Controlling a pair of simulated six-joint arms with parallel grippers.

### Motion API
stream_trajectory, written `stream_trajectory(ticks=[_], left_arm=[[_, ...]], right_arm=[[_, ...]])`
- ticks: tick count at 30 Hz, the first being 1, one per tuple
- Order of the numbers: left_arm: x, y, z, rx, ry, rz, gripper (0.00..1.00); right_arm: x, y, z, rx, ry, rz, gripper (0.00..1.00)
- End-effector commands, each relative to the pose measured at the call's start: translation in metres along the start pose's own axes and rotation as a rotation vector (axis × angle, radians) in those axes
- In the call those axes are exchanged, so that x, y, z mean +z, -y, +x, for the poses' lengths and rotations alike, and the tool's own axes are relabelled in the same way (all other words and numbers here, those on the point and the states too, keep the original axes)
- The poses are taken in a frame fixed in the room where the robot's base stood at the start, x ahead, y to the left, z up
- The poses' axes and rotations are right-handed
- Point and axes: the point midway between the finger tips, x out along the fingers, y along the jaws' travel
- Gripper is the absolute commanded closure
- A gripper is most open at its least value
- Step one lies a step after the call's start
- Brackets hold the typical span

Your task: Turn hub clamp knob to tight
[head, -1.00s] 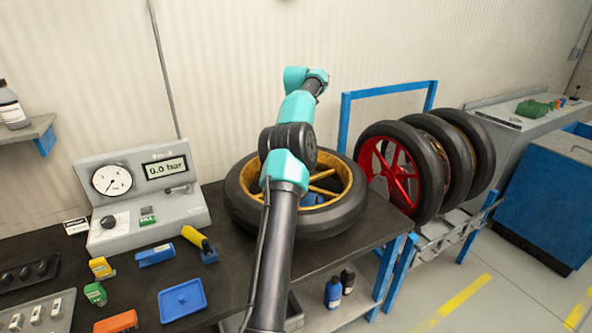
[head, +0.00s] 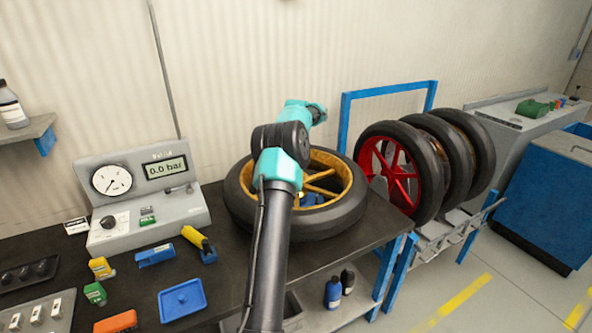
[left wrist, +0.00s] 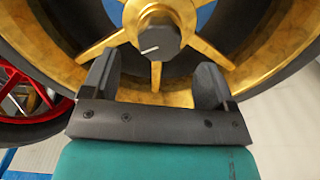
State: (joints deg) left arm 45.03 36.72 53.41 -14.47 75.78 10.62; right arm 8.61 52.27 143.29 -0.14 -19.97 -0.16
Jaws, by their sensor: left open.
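The hub clamp knob (left wrist: 158,40) is dark grey and faceted, with a white line on its face pointing sideways. It sits at the hub of a gold-spoked wheel (left wrist: 153,98), which lies flat on the bench in the head view (head: 346,212). The knob itself is hidden behind my arm in the head view. My left gripper (left wrist: 158,80) is open in the left wrist view, its two dark fingers apart, below the knob in the picture and not touching it. In the head view its fingers cannot be made out. My right gripper is not in view.
A gauge console (head: 141,199) with a 0.0 bar display stands left on the dark bench (head: 230,265). A blue tray (head: 182,299) and several small tools lie in front of it. A rack of upright wheels, one red-spoked (head: 390,172), stands right of the bench.

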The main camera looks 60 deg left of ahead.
Motion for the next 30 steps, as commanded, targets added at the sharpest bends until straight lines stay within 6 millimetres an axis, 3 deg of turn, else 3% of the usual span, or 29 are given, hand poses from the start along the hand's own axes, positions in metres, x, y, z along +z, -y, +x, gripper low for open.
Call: stream_trajectory(ticks=[9,22,30], left_arm=[[0.000,0.000,0.049,0.000,0.001,-0.001,0.20],[0.000,0.000,0.060,0.000,-0.001,0.000,0.20],[0.000,0.000,0.060,0.000,-0.001,0.000,0.44]], right_arm=[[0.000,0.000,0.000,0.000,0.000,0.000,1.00],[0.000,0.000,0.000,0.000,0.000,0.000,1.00],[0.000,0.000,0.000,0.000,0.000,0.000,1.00]])
